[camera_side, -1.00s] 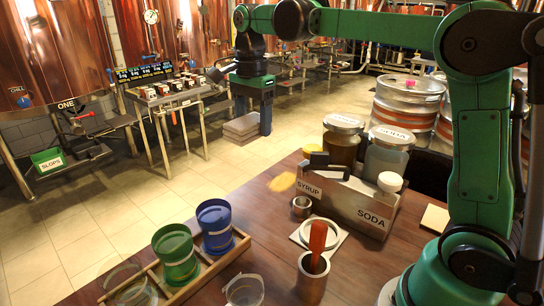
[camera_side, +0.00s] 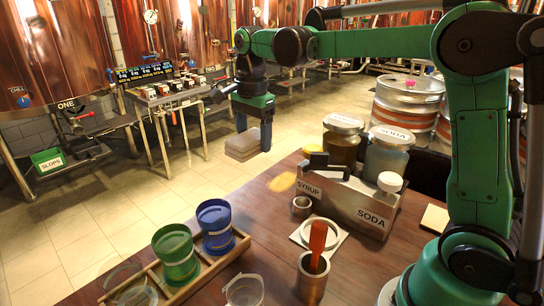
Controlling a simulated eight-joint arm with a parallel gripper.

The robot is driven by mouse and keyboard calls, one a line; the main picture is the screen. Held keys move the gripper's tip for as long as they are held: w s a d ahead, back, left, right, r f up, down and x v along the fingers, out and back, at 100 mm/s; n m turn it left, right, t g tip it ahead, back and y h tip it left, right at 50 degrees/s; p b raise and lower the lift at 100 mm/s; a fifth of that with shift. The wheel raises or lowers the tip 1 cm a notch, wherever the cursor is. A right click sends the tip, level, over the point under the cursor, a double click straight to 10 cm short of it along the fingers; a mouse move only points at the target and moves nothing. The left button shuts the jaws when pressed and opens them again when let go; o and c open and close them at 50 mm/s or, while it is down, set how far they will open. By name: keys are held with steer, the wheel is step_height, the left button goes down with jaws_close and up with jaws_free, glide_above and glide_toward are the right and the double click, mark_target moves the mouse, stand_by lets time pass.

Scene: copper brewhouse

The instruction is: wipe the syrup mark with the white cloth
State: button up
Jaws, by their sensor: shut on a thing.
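The syrup mark (camera_side: 283,182) is a flat yellow-amber patch on the wooden table (camera_side: 215,195), near its far edge and left of the caddy. The white cloth (camera_side: 243,146) shows as a folded, greyish stack at the lower end of my gripper (camera_side: 253,132). My gripper points down and is shut on the cloth. The cloth is up and to the left of the mark in the picture, apart from it and seen against the floor. Its exact height above the table cannot be told. The mark is fully visible.
A caddy (camera_side: 345,205) labelled SYRUP and SODA holds jars right of the mark. A small metal cup (camera_side: 302,207) stands close in front. A rack (camera_side: 207,262) with green (camera_side: 176,257) and blue (camera_side: 215,228) cups is at the front left. A steel pot (camera_side: 312,282) holds a red-handled tool.

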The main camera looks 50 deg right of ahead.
glide_above(257, 213)
steer(key=shift+f, duration=4.9)
steer(key=o, duration=1.2)
steer(key=shift+f, duration=0.15)
steer(key=shift+f, duration=3.1)
